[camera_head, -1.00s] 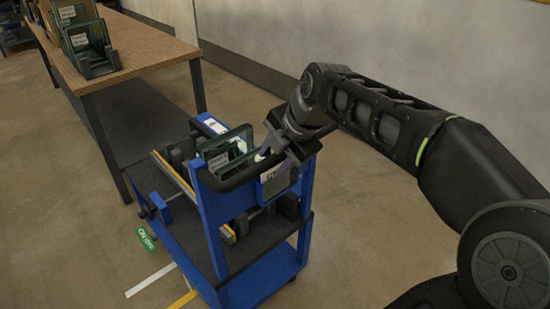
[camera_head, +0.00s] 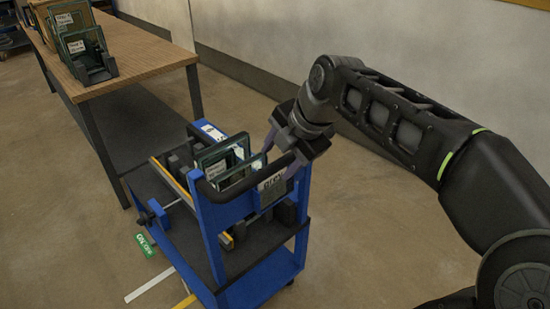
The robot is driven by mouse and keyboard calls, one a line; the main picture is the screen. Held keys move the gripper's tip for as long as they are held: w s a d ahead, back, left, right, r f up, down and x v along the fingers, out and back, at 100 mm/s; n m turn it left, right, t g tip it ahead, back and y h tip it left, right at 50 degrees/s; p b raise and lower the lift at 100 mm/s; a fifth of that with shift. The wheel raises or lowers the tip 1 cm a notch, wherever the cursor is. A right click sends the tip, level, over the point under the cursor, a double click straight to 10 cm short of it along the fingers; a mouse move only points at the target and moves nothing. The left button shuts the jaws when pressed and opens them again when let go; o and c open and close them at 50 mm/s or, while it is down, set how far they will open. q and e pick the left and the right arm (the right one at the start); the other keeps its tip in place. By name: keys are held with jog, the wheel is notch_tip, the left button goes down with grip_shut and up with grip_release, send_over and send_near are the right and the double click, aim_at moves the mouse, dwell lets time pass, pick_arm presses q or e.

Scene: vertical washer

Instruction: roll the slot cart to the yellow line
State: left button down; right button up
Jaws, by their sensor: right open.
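The slot cart (camera_head: 205,220) is a blue-framed cart with dark shelves, a black handle bar and several glass-like panels in its upper slots. It stands in the middle of the head view, on the floor beside the table. A short piece of the yellow line (camera_head: 186,301) shows on the floor at the cart's front left corner; the rest is hidden or out of frame. My right gripper (camera_head: 268,154) is open at the cart's handle end, above the label plate. I cannot tell whether its fingers touch the bar. My left gripper is not in view.
A wooden-topped table (camera_head: 150,62) with dark legs stands at the left, with racks of panels (camera_head: 85,50) on it. A white floor strip (camera_head: 150,284) and a green floor sign (camera_head: 146,245) lie left of the cart. A grey wall runs behind. Floor to the right is clear.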

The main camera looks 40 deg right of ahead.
pick_arm(q)
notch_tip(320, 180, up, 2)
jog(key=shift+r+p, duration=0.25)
jog(key=shift+p, duration=0.75)
pick_arm(e)
jog(key=v, duration=0.5)
